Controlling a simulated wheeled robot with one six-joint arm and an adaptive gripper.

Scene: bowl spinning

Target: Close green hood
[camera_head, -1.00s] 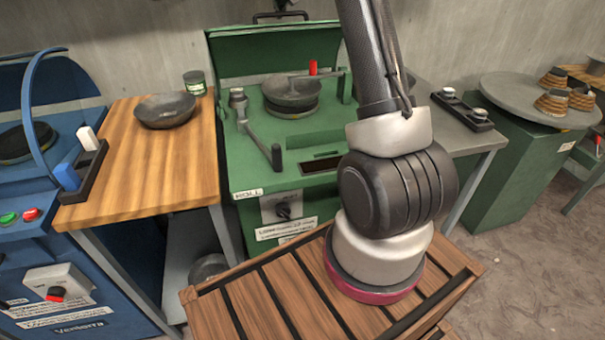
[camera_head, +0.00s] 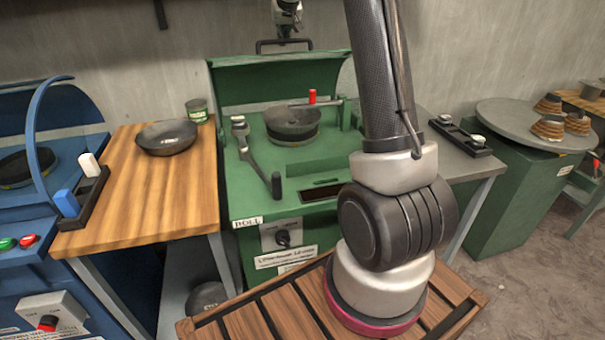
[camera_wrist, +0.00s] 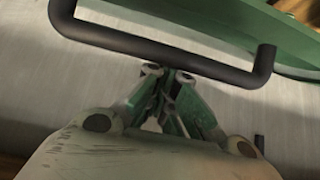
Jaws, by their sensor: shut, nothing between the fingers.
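The green hood (camera_head: 280,79) stands raised at the back of the green machine (camera_head: 240,195). Its black handle (camera_head: 284,45) sticks up from the hood's top edge. The handle also shows as a dark bent bar across the wrist view (camera_wrist: 165,48), with part of the green hood (camera_wrist: 255,30) beyond it. My gripper (camera_wrist: 172,78) is shut and empty, its fingertips close to the middle of the bar; I cannot tell whether they touch it. In the head view my gripper (camera_head: 288,32) is just above the handle, small and partly cut off by the top edge.
A dark bowl (camera_head: 293,120) sits on the green machine with a red-tipped arm (camera_head: 312,97) over it. A lever (camera_head: 262,165) lies in front. A wooden table with a second bowl (camera_head: 166,137) is at left, beside a blue machine (camera_head: 30,207). A grey wall is behind.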

